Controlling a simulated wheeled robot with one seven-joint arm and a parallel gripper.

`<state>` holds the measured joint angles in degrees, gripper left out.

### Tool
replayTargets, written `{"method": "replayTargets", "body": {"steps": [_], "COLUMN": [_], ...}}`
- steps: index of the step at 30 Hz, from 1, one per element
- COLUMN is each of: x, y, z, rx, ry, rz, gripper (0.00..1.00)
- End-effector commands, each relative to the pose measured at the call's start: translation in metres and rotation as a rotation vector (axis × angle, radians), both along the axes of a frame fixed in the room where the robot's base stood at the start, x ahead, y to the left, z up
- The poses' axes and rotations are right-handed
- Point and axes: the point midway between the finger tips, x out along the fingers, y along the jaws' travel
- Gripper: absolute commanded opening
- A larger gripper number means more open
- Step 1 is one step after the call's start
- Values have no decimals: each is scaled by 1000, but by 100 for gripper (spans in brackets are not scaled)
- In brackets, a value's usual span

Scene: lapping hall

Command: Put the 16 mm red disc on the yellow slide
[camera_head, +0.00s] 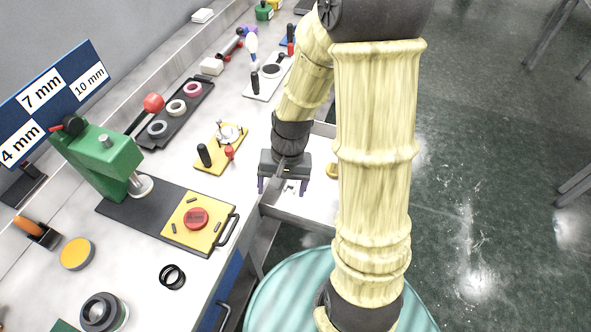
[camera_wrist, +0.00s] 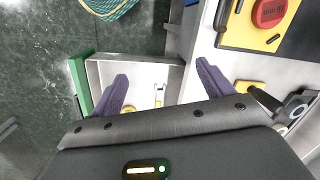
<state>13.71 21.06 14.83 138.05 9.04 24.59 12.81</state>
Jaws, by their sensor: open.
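A red disc (camera_head: 196,218) with dark lettering sits on a yellow slide (camera_head: 215,208), a plate with a black handle, in front of the green press. In the wrist view the red disc (camera_wrist: 268,12) and part of the yellow slide (camera_wrist: 238,32) show at the top right. The lettering is too small to read surely. My gripper (camera_head: 284,188) is open, its purple fingers spread and empty, over a shallow metal drawer right of the slide. In the wrist view my gripper (camera_wrist: 163,70) has nothing between its fingers.
The metal drawer (camera_head: 300,207) juts from the bench and holds small pieces. The green press (camera_head: 105,160) stands left of the slide. A yellow fixture (camera_head: 210,164) with knobs and a black tray (camera_head: 178,120) of rings lie behind.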

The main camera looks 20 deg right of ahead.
Motion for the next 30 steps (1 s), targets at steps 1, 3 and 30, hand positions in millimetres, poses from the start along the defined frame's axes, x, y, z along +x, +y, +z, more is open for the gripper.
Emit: {"method": "replayTargets", "body": {"steps": [1, 3, 30], "x": [-3, -6, -23], "y": [-4, -10, -26], "z": [13, 29, 77], "rx": [-34, -77, -188], "ry": [-49, -112, -306], "rz": [52, 123, 345], "gripper": [80, 80, 48]}}
